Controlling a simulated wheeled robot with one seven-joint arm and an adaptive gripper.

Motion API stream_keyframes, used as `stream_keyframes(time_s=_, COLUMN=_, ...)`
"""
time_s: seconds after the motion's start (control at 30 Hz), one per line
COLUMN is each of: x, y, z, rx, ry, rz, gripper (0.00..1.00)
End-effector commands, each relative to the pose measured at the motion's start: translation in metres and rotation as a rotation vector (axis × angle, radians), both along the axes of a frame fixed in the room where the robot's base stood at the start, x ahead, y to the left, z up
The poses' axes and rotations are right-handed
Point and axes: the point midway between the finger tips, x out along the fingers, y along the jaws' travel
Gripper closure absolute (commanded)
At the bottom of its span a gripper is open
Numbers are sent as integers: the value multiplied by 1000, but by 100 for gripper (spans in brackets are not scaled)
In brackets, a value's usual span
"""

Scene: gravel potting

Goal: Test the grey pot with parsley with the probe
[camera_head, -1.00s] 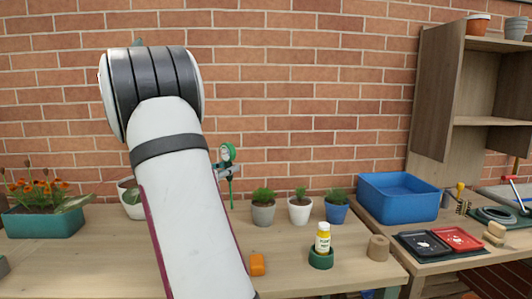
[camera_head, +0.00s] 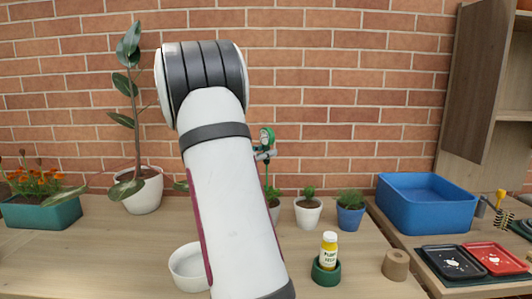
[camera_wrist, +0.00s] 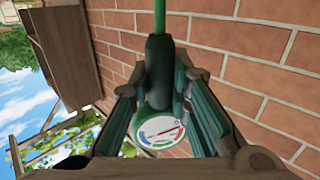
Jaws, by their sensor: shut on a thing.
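The probe (camera_head: 266,138) has a round dial in a green housing and a thin green stem. My gripper (camera_head: 263,153) is shut on the probe just below its dial and holds it upright. In the wrist view the dial (camera_wrist: 162,131) sits between the fingers of my gripper (camera_wrist: 160,80), and the stem runs away from me. The grey pot (camera_head: 275,212) with its green plant stands on the table, its left part hidden behind my arm. The stem's lower end is at the plant's left side in the picture; I cannot tell whether it touches the soil.
A white pot (camera_head: 308,214) and a blue pot (camera_head: 350,219), both planted, stand to the right. A white bowl (camera_head: 186,275) is left of my arm. A blue bin (camera_head: 427,208) stands further right.

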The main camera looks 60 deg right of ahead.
Motion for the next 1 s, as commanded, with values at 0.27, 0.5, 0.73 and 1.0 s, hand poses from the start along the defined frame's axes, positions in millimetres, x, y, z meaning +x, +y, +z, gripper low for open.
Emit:
stream_keyframes(time_s=0.27, x=0, y=0, z=-29, rx=0, ry=1, rz=-1, gripper=100)
stream_keyframes(time_s=0.5, x=0, y=0, z=-47, rx=0, ry=1, rz=0, gripper=100)
stream_keyframes(time_s=0.73, x=0, y=0, z=-53, rx=0, ry=1, rz=0, gripper=100)
stream_keyframes(time_s=1.0, x=0, y=0, z=-53, rx=0, ry=1, rz=0, gripper=100)
